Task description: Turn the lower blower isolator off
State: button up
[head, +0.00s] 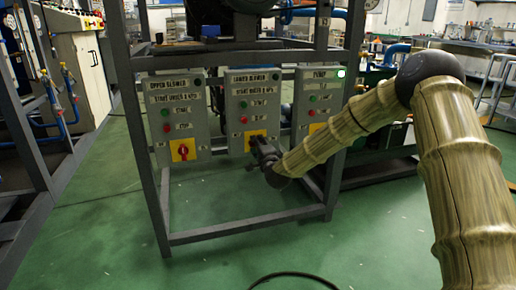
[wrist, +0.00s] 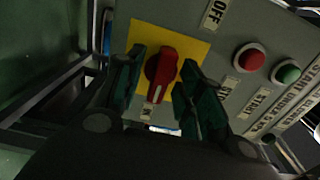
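The lower blower panel (head: 252,100) is the middle of three grey boxes on the frame. Its isolator is a red knob (wrist: 161,69) on a yellow plate (wrist: 193,42). In the wrist view the knob's white-marked end points down toward the ON label (wrist: 147,112); the OFF label (wrist: 213,14) is at the upper right. My gripper (wrist: 163,80) has one dark green finger on each side of the knob, open, with narrow gaps appearing beside it. In the head view my gripper (head: 262,152) is at the panel's lower part and hides some of the yellow plate.
The upper blower panel (head: 177,112) is on the left, with its own red isolator (head: 183,150). The pump panel (head: 320,98) is close on the right. A red button (wrist: 249,57) and a green button (wrist: 286,72) are near the right finger. Metal frame posts (head: 148,160) flank the panels.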

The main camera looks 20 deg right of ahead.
jog(key=shift+w, duration=0.1)
grip_shut()
jog(key=shift+r+n+p, duration=0.1)
jog(key=shift+n+p, duration=0.2)
jog(key=shift+p, duration=0.05)
jog(key=shift+n+p, duration=6.3)
jog(key=shift+n, duration=2.4)
